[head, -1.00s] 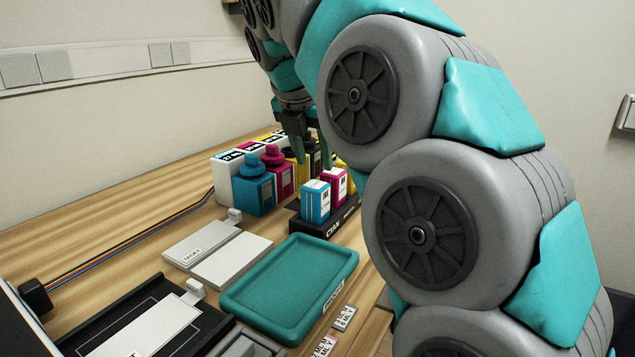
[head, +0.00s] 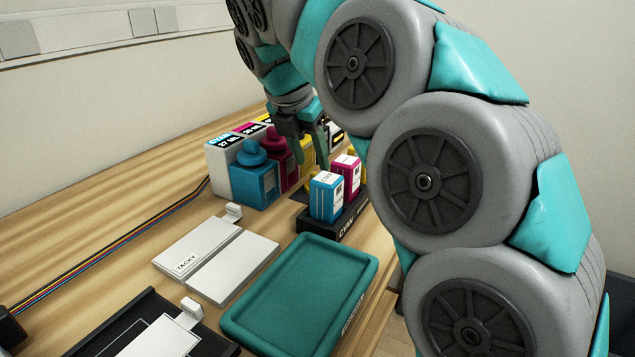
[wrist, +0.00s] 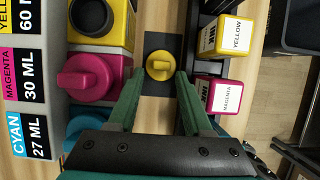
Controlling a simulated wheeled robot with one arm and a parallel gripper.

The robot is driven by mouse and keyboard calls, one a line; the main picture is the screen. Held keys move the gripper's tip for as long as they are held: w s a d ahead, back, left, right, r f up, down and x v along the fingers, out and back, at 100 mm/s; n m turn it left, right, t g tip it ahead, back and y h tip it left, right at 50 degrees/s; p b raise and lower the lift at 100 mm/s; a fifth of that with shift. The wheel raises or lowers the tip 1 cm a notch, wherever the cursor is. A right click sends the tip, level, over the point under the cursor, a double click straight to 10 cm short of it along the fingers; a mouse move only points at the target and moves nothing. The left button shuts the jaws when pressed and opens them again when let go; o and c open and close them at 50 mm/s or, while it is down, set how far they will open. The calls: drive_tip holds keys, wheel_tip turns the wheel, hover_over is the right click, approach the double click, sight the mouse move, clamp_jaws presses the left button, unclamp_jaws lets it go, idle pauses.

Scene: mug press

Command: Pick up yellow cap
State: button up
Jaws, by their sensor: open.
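The yellow cap (wrist: 159,65) lies on a dark pad (wrist: 160,45) in the wrist view, apart from the yellow bottle. My gripper (wrist: 160,76) is open and empty, its two green fingers pointing toward the cap, one on each side of it in the picture. I cannot tell how far above the cap the fingertips are. The yellow bottle (wrist: 118,32) stands up and to the left with its dark neck uncovered.
The magenta bottle (wrist: 88,78) and cyan bottle (head: 255,183), both capped, stand left of my gripper. Yellow (wrist: 230,35) and magenta (wrist: 227,96) cartridges stand close on the right. The cyan cartridge (head: 326,198) and a teal tray (head: 300,290) are nearer the head camera.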

drive_tip(key=x, duration=0.4)
drive_tip(key=shift+d, duration=0.15)
clamp_jaws()
